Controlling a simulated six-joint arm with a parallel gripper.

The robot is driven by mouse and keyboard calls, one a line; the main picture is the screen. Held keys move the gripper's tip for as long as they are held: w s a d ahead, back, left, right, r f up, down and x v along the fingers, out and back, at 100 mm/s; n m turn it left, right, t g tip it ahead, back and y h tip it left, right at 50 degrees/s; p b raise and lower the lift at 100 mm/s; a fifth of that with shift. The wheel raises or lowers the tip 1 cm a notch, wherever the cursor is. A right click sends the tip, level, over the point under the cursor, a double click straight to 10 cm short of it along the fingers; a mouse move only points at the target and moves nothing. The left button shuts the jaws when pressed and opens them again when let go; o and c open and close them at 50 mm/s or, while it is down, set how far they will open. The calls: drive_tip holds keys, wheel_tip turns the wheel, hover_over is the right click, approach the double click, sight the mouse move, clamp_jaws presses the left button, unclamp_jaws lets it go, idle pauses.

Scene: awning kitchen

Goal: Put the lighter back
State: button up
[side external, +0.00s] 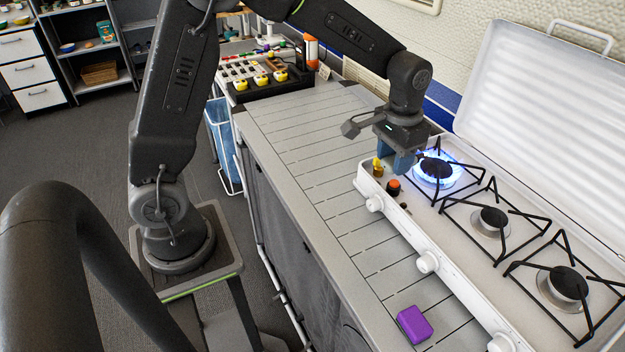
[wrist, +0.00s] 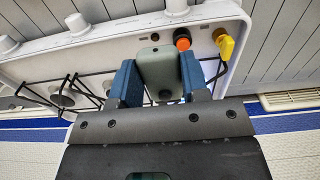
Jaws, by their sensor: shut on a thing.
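My gripper (side external: 399,162) is over the left end of the white stove (side external: 408,213), beside the lit burner. In the wrist view its blue fingers are shut on a grey-green block-shaped thing with a small dark hole, which I take to be the lighter (wrist: 160,72). The fingers largely hide it in the side view. An orange button (side external: 393,187) on a dark base and a yellow knob (side external: 378,166) stand at the stove's corner. They show just past the lighter in the wrist view, as the orange button (wrist: 182,40) and the yellow knob (wrist: 226,47).
A blue flame burns on the left burner (side external: 438,168), close to my gripper. Two unlit burners (side external: 490,221) lie to the right, under black grates. The open lid (side external: 560,110) stands behind. A purple block (side external: 414,324) lies on the slatted counter (side external: 320,165), which is otherwise mostly clear.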

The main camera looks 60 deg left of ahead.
drive_tip(key=s+a+n, duration=0.4)
drive_tip(key=s+a, duration=0.5)
drive_tip(key=a, duration=0.4)
drive_tip(key=s+a+n, duration=0.5)
drive_tip(key=s+a, duration=0.5)
drive_tip(key=a, duration=0.3)
hover_over(306, 187)
wheel_tip(306, 187, down, 12)
drive_tip(key=shift+f, duration=0.2)
drive_tip(key=shift+w+f, duration=0.1)
drive_tip(key=shift+f, duration=1.95)
drive_tip(key=shift+f, duration=0.15)
drive_tip(key=o, duration=0.9)
